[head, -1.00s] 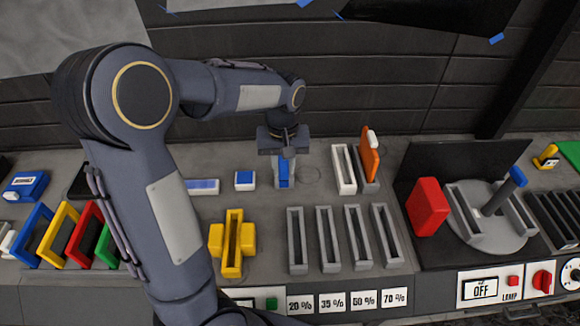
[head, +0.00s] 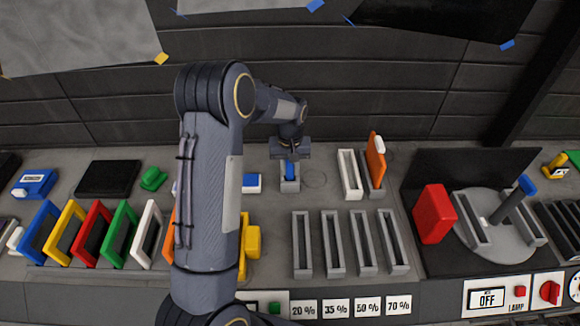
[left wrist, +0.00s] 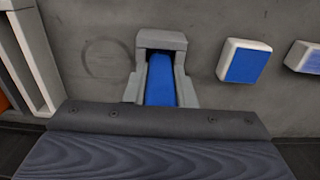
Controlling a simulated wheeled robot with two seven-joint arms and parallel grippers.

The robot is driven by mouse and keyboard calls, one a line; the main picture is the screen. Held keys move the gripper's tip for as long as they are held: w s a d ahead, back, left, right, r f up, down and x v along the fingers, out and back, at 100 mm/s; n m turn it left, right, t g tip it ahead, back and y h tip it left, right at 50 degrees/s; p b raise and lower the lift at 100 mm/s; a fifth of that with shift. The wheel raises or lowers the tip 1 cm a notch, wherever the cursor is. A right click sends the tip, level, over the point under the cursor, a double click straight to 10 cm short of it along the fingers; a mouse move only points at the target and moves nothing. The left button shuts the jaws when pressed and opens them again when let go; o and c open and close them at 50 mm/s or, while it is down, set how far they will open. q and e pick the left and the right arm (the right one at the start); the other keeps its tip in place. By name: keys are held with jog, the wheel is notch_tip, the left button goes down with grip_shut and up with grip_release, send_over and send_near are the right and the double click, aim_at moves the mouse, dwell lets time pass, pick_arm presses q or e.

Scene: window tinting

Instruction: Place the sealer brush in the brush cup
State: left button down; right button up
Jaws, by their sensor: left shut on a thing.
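My left gripper (head: 290,152) is above the back of the bench, pointing down. It is shut on a blue handle (head: 290,169), which looks like the sealer brush. The brush stands inside a small grey holder (head: 289,186) that looks like the brush cup. In the left wrist view, the blue brush (left wrist: 160,82) lies between the grey walls of the cup (left wrist: 161,40). The brush's lower end is hidden inside the cup. My fingertips cannot be made out clearly. My right gripper is not in view.
A blue-and-white block (head: 251,183) lies just left of the cup. A white slotted holder (head: 349,175) and an orange squeegee-like tool (head: 376,160) stand to the right. Several grey slotted holders (head: 333,244) stand in front. Coloured frames (head: 92,233) line the left.

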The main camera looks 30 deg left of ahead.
pick_arm(q)
jog(key=shift+f, duration=0.2)
jog(key=c, duration=1.2)
grip_release()
